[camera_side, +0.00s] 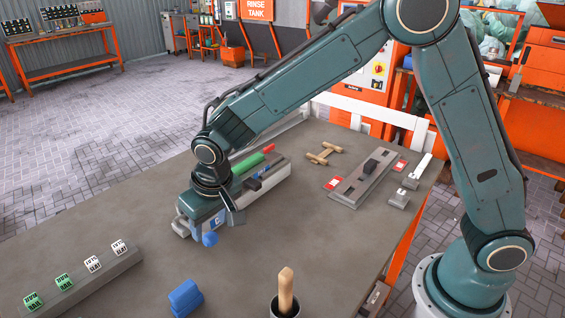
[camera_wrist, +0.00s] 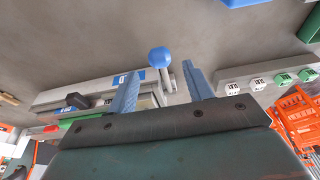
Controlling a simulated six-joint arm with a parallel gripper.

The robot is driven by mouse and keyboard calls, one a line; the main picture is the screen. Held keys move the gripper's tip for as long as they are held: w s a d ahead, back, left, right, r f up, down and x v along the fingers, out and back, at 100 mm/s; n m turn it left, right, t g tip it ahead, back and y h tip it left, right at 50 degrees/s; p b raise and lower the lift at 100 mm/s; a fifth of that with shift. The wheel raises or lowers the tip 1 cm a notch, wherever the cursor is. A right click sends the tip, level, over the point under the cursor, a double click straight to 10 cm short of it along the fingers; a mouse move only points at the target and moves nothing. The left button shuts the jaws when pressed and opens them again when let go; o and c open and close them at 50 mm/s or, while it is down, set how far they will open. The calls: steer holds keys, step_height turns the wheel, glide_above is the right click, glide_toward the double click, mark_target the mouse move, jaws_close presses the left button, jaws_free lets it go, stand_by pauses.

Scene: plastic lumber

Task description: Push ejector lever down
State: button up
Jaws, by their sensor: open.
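The lever with a blue ball knob (camera_wrist: 160,57) on a pale metal stem shows in the wrist view, between my two blue fingertips. My gripper (camera_wrist: 160,70) is open, with a gap on both sides of the knob. In the side view the knob (camera_side: 210,239) shows just below and in front of my gripper (camera_side: 213,225). The grey fixture (camera_side: 274,186) that carries the lever lies behind my gripper. It has a green cylinder (camera_side: 248,163) with a red tip on top. My wrist hides the fixture's near end and the lever's base in the side view.
A grey rail with green and white labelled blocks (camera_side: 93,263) lies at front left. A blue block (camera_side: 185,298) and a cup with a wooden handle (camera_side: 285,292) stand at the front. A long grey plate (camera_side: 363,185) lies at right. The table between is clear.

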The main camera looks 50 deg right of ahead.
steer(key=shift+v, duration=2.8)
steer(key=c, duration=0.9)
steer(key=shift+w+r+n, duration=0.1)
steer(key=shift+n, duration=0.2)
jaws_close()
step_height(320, 180, up, 7)
steer(key=w+a+n+g, duration=0.1)
steer(key=w+n+g, duration=0.1)
steer(key=n, duration=1.5)
steer(key=shift+w+g+h, duration=0.15)
steer(key=shift+g+h, duration=0.25)
